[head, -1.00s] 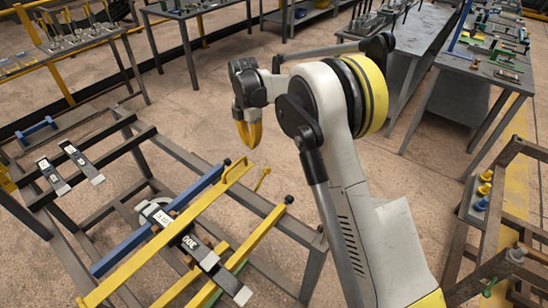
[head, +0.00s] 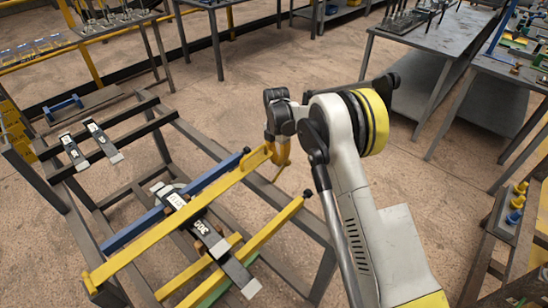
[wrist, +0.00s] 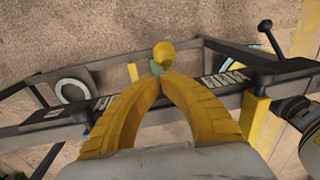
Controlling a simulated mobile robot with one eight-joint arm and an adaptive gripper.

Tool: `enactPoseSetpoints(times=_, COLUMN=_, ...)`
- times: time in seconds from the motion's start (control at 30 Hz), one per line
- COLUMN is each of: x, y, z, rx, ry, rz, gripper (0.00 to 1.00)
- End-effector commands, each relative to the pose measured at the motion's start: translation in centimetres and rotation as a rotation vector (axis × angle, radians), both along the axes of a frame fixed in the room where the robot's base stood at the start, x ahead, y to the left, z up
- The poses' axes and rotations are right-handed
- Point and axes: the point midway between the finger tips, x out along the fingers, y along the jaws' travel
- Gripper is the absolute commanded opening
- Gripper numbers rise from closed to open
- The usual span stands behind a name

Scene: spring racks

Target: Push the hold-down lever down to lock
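A thin yellow lever (head: 278,176), apparently the hold-down lever, stands near the far end of the long yellow bar (head: 180,220) on the rack; its top is hidden behind my gripper in the head view. My gripper (head: 281,160) points down over it. In the wrist view a yellow ball knob (wrist: 163,55) shows just beyond the fingertips of my gripper (wrist: 160,76). The yellow fingers curve together and meet at the tips, with nothing seen between them. I cannot tell whether they touch the knob.
The dark rack frame (head: 190,137) surrounds the bars. A blue bar (head: 140,228) and a second yellow bar (head: 268,232) have black end knobs. A black-and-white spring unit (head: 205,232) lies across them.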

Motion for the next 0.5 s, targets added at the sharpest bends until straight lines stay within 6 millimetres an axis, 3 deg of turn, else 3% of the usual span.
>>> enactPoseSetpoints(times=0.5, x=0.31, y=-0.62, z=-0.82, rx=0.000, ry=0.000, rz=0.000, gripper=0.00)
